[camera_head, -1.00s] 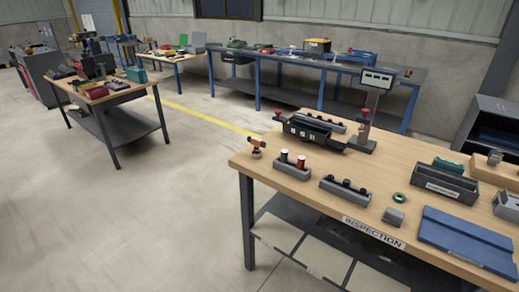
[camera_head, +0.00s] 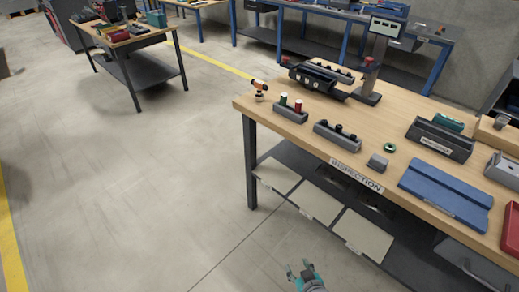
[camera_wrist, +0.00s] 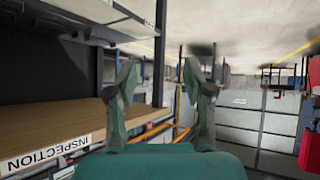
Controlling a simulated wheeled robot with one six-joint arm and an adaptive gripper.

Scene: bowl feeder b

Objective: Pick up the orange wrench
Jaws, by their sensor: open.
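I cannot make out an orange wrench in either current view. A small orange-and-dark tool (camera_head: 259,86) stands at the left far corner of the inspection table (camera_head: 375,166); its exact kind is too small to tell. My gripper (camera_head: 301,268) shows at the bottom of the head view, in front of the table and apart from it. In the wrist view my gripper (camera_wrist: 158,75) has its two green fingers spread, with nothing between them. The table's edge with its INSPECTION label (camera_wrist: 45,154) lies to the left of the fingers there.
On the table are a grey holder with red and green pieces (camera_head: 291,115), a black-knobbed holder (camera_head: 338,136), a green ring (camera_head: 389,148), a blue tray (camera_head: 446,196) and a grey bin (camera_head: 440,139). A lower shelf (camera_head: 398,264) sits beneath. Open floor (camera_head: 130,200) lies left.

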